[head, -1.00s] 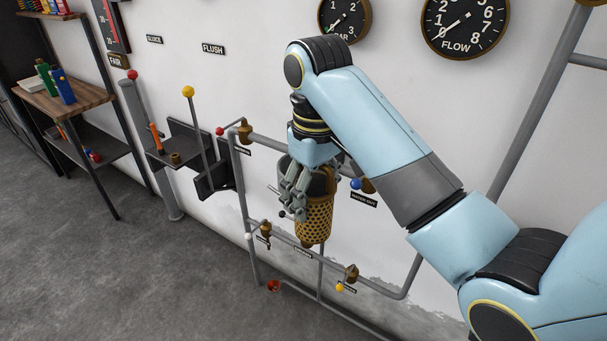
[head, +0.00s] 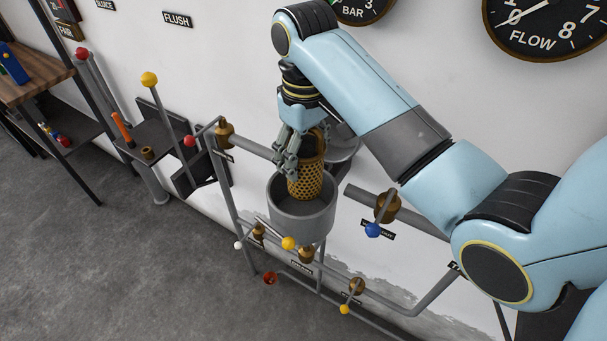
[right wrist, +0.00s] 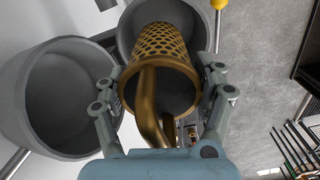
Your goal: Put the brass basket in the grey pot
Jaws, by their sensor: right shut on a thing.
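The brass basket (head: 306,181) is a perforated cylinder, and my right gripper (head: 290,172) is shut on it. In the right wrist view the basket (right wrist: 163,45) shows its open end and bent handle between the two fingers (right wrist: 160,82). The grey pot (head: 300,229) is open-topped and lies below it. The basket's lower end overlaps the pot's mouth; I cannot tell how far it is inside. In the wrist view this pot (right wrist: 205,22) lies beyond the basket, partly hidden by it. My left gripper is out of view.
A second grey vessel (head: 343,150) stands close behind, by the wall; it also shows in the wrist view (right wrist: 62,100). Pipes with brass valves surround the pot, including a blue-knobbed one (head: 373,230). Yellow-knobbed (head: 149,79) and red-knobbed (head: 190,141) levers stand left. Open floor lies front left.

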